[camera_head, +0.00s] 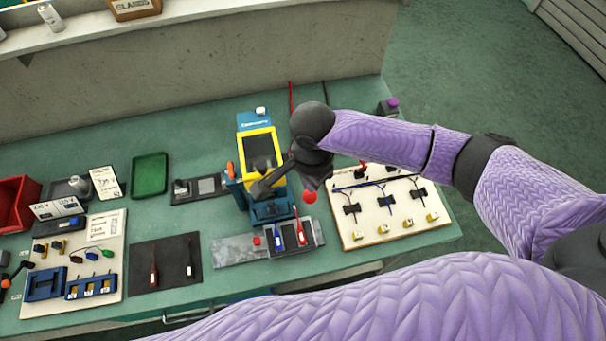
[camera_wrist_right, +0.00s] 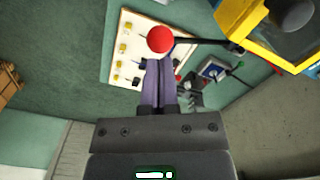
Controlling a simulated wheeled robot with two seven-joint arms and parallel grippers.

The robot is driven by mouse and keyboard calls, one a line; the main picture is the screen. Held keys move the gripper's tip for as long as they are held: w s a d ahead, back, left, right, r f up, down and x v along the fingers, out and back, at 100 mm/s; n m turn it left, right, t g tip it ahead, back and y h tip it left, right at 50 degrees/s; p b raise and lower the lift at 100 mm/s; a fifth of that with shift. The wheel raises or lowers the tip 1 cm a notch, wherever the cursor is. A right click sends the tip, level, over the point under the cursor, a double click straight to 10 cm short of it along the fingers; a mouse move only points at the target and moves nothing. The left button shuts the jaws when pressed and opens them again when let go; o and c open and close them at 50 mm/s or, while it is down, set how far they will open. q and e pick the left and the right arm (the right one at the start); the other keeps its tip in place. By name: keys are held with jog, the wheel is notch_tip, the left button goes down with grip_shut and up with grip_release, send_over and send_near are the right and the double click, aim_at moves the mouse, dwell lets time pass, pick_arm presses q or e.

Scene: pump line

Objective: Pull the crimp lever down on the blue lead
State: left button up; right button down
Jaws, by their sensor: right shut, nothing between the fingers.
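The crimp press (camera_head: 242,124) is blue with a yellow frame and stands mid-bench. Its lever ends in a red ball knob (camera_head: 309,196) on the press's right side. In the right wrist view the knob (camera_wrist_right: 160,39) shows just past the fingertips, with the dark lever shaft running right towards the yellow frame (camera_wrist_right: 262,42). My right gripper (camera_head: 313,182) is over the knob, its fingers mostly hidden by its own body. In the wrist view its fingers (camera_wrist_right: 158,68) are together and empty; I cannot tell whether they touch the knob. I cannot clearly make out the blue lead at the press.
A pale board (camera_head: 365,237) with several wired black connectors lies right of the press. A grey plate (camera_head: 232,250) with blue and red pieces lies in front. A dark mat (camera_head: 143,270), a green tray (camera_head: 150,160) and a parts board (camera_head: 110,225) lie left. A concrete wall edges the back.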

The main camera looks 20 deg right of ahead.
aim_at(311, 203)
jog(key=shift+f, duration=0.1)
dwell(0.3)
jog(key=shift+f+b, duration=0.5)
jog(key=shift+f, duration=0.75)
jog(key=shift+s+f, duration=0.45)
jog(key=shift+f, duration=0.3)
jog(key=shift+s+f, duration=0.3)
jog(key=shift+f, duration=0.65)
